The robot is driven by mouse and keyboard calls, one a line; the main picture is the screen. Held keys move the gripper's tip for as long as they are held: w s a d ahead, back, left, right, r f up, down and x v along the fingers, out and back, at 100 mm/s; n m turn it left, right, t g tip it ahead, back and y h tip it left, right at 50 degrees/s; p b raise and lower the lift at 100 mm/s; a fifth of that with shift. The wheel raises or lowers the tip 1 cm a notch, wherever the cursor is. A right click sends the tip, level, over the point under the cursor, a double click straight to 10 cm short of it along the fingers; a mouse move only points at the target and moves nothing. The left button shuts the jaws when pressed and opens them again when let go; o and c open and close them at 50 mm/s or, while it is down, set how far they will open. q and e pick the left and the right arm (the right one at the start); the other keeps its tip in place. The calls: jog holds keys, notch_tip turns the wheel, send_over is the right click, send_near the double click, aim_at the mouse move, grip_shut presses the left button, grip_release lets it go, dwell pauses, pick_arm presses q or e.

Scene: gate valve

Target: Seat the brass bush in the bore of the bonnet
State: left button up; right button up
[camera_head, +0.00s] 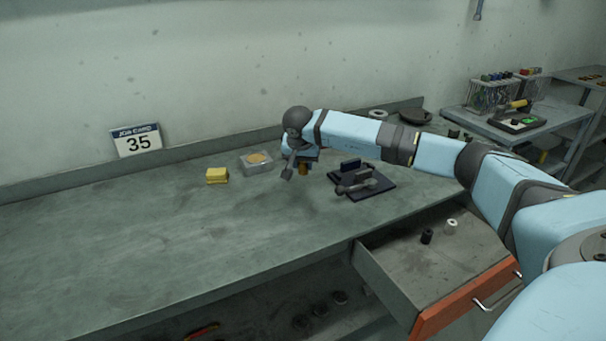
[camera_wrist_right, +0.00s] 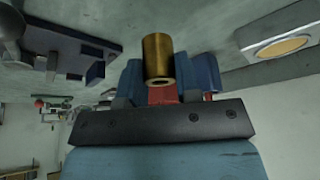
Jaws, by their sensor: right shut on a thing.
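The brass bush (camera_wrist_right: 157,57) is a short golden cylinder, and the near end of its hole shows in the right wrist view. My right gripper (camera_wrist_right: 170,75) is shut on it, with a blue finger on either side. In the head view the bush (camera_head: 303,169) shows small below my right gripper (camera_head: 305,160), above the bench and left of the dark fixture plate (camera_head: 380,190). A grey metal part (camera_head: 356,187) lies at this plate; I cannot tell whether it is the bonnet, and no bore is clear. My left gripper is not in view.
An open drawer (camera_head: 400,262) holds a black and a white cylinder below the bench front. The bench's left part (camera_head: 120,240) is clear.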

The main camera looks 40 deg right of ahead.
aim_at(303, 174)
jog(key=shift+f, duration=1.9)
jog(key=shift+f, duration=0.1)
jog(key=o, duration=1)
